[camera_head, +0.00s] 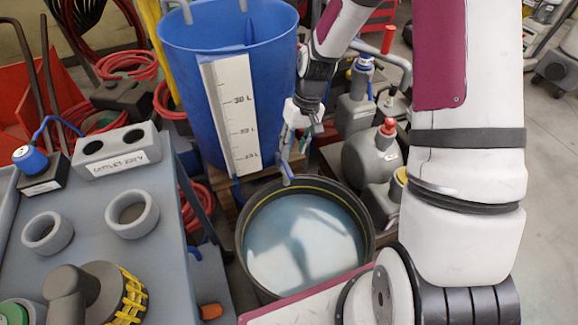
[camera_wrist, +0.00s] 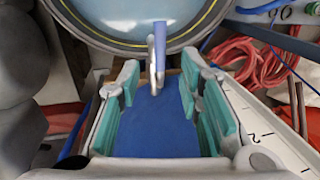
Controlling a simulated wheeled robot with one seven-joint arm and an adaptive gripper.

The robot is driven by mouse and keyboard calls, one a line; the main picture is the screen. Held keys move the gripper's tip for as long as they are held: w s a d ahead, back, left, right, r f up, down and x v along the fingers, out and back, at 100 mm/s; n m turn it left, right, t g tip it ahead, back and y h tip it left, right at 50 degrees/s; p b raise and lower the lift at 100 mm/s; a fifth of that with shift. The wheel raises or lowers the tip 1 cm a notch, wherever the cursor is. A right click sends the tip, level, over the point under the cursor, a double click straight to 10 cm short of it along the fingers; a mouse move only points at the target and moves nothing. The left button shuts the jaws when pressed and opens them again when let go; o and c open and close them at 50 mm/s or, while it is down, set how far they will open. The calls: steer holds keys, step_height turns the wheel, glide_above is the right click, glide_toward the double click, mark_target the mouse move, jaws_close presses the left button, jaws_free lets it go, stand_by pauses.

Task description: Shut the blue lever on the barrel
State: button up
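The blue barrel (camera_head: 190,70) stands at the back centre, with a white litre scale on its front. The blue lever (camera_head: 286,172) hangs low at the barrel's right side, over the rim of a round tub. In the wrist view the lever (camera_wrist: 160,42) points up the picture from a pale metal fitting, over the tub. My gripper (camera_head: 296,136) is at the barrel's right side, just above the lever. In the wrist view my gripper (camera_wrist: 160,72) is open, with teal pads apart on either side of the fitting. The barrel's blue wall (camera_wrist: 158,128) shows between the fingers. I cannot tell whether anything touches.
The tub (camera_head: 305,240) of pale liquid stands below the lever. Grey canisters (camera_head: 372,155) stand close on the right. A grey bench (camera_head: 95,215) with sockets fills the left. Red hoses (camera_wrist: 262,62) lie on the floor beside the barrel.

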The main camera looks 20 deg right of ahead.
mark_target(288, 168)
steer(key=f+b, duration=0.1)
steer(key=f, duration=0.2)
steer(key=a+f+b, duration=0.1)
steer(key=f, duration=0.3)
steer(key=shift+a, duration=0.2)
steer(key=shift+c, duration=0.6)
jaws_close()
